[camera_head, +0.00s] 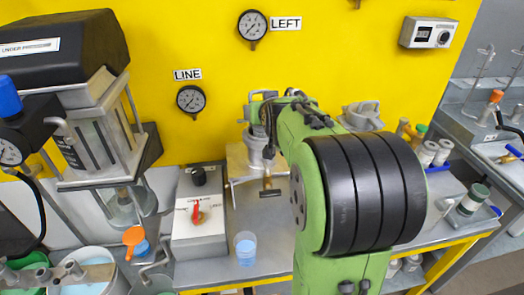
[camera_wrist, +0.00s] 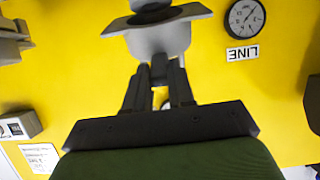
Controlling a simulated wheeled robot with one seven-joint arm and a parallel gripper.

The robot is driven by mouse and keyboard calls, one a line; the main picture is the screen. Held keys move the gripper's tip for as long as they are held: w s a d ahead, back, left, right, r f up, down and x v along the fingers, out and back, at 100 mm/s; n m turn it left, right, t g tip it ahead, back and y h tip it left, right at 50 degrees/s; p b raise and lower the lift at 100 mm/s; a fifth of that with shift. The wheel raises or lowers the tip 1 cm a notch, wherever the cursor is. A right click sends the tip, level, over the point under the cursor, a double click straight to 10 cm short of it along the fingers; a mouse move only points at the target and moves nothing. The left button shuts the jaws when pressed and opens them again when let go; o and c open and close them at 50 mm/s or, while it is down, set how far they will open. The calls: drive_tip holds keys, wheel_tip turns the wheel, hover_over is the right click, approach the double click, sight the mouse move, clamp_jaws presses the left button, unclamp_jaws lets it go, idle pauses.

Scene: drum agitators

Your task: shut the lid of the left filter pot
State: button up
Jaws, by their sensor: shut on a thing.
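The left filter pot (camera_head: 256,150) is a grey metal pot on a bracket in front of the yellow wall, in the middle of the head view. My arm covers its right side. In the wrist view, which is upside down, a rounded grey body of the pot (camera_wrist: 160,38) shows just beyond the fingertips. My gripper (camera_wrist: 160,75) is shut on a part of the pot at its edge, likely the lid or its handle. I cannot tell the lid's angle. In the head view my fingers are hidden behind my arm.
A second grey pot (camera_head: 363,115) stands to the right, behind my arm. A framed machine (camera_head: 100,140) is at left. Gauges hang on the wall.

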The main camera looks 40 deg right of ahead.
wheel_tip(320, 180, down, 6)
drive_tip(key=s+a+b, duration=0.1)
drive_tip(key=s+b, duration=0.1)
drive_tip(key=b, duration=0.4)
drive_tip(key=shift+s+f, duration=0.2)
drive_tip(key=shift+s, duration=0.1)
drive_tip(key=o, duration=1.6)
drive_tip(key=shift+a, duration=0.1)
drive_tip(key=shift+c, duration=0.2)
drive_tip(key=shift+r, duration=0.1)
drive_tip(key=v, duration=0.7)
